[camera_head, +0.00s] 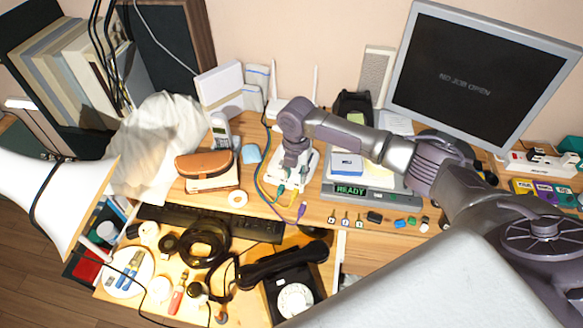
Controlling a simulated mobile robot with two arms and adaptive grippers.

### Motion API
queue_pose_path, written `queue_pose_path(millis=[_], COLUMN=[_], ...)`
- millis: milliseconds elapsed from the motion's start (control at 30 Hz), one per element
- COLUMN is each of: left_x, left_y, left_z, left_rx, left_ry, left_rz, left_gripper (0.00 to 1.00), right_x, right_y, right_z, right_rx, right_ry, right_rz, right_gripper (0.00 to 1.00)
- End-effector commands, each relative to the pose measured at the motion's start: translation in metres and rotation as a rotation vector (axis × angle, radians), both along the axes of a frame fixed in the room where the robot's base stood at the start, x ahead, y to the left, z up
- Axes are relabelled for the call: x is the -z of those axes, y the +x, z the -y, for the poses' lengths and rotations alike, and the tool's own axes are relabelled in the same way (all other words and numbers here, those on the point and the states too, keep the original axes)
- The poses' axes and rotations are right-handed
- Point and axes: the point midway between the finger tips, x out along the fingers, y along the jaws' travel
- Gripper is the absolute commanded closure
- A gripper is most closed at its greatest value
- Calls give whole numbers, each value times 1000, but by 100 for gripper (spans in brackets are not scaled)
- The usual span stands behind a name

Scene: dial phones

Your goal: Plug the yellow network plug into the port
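My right gripper (289,170) points down over a white router (307,166) near the middle of the desk. Its fingers are small and partly hidden, so I cannot tell whether they are open or shut. A green-blue plug (281,189) shows at the router's front, below the gripper. A purple plug (301,211) lies on the wood in front of the router. My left gripper is not in view.
A grey box reading READY (351,190) stands right of the router, beneath my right arm. Small keys and coloured pieces lie before it. A brown leather case (204,164) is to the left. A keyboard (212,222) and black dial phone (290,280) are lower down.

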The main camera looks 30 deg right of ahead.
Motion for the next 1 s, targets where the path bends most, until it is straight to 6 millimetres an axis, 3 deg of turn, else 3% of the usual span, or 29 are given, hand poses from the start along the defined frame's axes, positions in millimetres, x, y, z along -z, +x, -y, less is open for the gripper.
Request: queue_pose_path(millis=[100, 200, 367, 567, 733, 1000], left_x=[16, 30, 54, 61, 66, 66], left_y=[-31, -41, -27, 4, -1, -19], left_z=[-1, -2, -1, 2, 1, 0], left_rx=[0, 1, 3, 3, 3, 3], left_ry=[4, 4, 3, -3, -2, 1], left_rz=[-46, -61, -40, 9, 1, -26], left_gripper=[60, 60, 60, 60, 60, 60], right_x=[15, 28, 53, 75, 85, 85], right_y=[0, 0, 0, 0, 0, 0], right_z=[0, -1, -1, -1, -1, -1], right_rx=[0, 0, 0, 2, 1, 1], right_ry=[0, 1, 0, 1, 2, 1], right_rz=[0, 1, 1, 0, 1, 1], right_gripper=[65, 65, 65, 65, 65, 65])
